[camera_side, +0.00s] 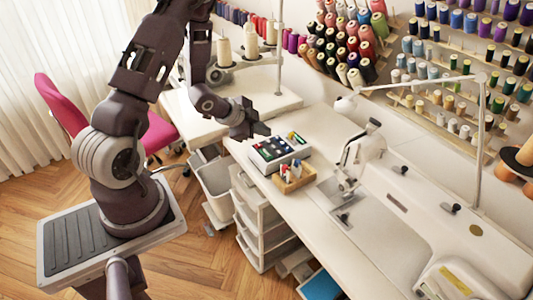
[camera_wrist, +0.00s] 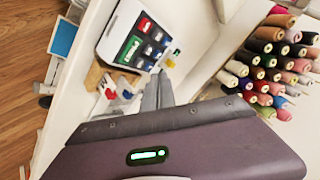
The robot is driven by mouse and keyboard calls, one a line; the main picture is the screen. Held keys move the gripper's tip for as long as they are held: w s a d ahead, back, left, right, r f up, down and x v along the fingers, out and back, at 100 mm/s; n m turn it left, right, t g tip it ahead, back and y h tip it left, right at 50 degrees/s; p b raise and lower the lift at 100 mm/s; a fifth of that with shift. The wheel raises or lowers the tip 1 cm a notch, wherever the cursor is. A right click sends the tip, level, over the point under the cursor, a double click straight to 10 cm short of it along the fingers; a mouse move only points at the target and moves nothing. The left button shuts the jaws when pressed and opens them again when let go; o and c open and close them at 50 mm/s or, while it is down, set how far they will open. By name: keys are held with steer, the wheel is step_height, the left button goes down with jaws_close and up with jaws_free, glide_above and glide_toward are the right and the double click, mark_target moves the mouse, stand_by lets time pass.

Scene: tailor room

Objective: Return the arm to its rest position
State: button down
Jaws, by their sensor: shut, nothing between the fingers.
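My arm stands on its base at the left in the side view. My gripper (camera_side: 262,128) is above the white table (camera_side: 318,122), just left of and behind a sectioned organizer box (camera_side: 267,158). Its fingers are shut and empty. In the wrist view my gripper (camera_wrist: 160,75) points toward the table, its fingers together. The organizer box (camera_wrist: 112,38) with red, blue, green and dark items also shows there, beyond and left of the fingers.
A small wooden box (camera_side: 292,182) with small bottles stands beside the organizer. A sewing machine (camera_side: 365,150) is to the right. Thread spools (camera_side: 345,40) fill the wall rack behind. A pink chair (camera_side: 62,105) and a bin (camera_side: 213,178) stand left of the table.

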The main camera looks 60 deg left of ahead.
steer(key=shift+r, duration=0.1)
steer(key=s+d+r+n+g+y, duration=0.1)
steer(key=d+r+n, duration=0.15)
steer(key=r, duration=0.55)
steer(key=s+d+r+n+y, duration=0.1)
steer(key=d+r, duration=0.2)
steer(key=r, duration=0.5)
steer(key=s+d+r+n+g+h, duration=0.1)
steer(key=s+d+r+n, duration=0.1)
steer(key=s+d+r, duration=0.2)
steer(key=s+d+r+n+g+h, duration=0.1)
steer(key=s+d+r, duration=0.3)
steer(key=s+d, duration=0.7)
steer(key=s+n+h, duration=0.1)
steer(key=s, duration=0.5)
steer(key=shift+s+g, duration=0.3)
steer(key=shift+s, duration=0.05)
